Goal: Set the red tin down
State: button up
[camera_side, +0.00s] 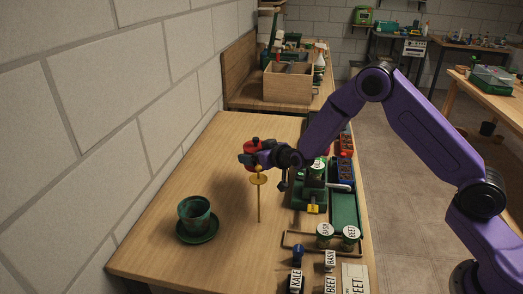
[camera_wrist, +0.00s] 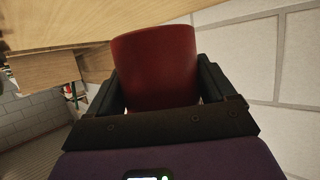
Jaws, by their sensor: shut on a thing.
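The red tin (camera_wrist: 155,62) fills the upper middle of the wrist view, between the two dark fingers of my gripper (camera_wrist: 158,88). My gripper is shut on it. In the side view only small red parts of the tin (camera_side: 255,142) show around my gripper (camera_side: 248,158), which hides much of it. The tin appears held above the wooden table (camera_side: 190,160); its exact height is hard to tell.
A yellow stake with a disc (camera_side: 259,180) shows just below my gripper. A green pot (camera_side: 194,212) stands on a saucer at the left front. Green trays (camera_side: 344,211), labelled tins and blocks crowd the right side. The table's left and middle are mostly clear. A wall runs along the left.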

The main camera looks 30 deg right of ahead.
jog(key=shift+w+f, duration=0.1)
jog(key=shift+f, duration=3.1)
jog(key=shift+f, duration=0.3)
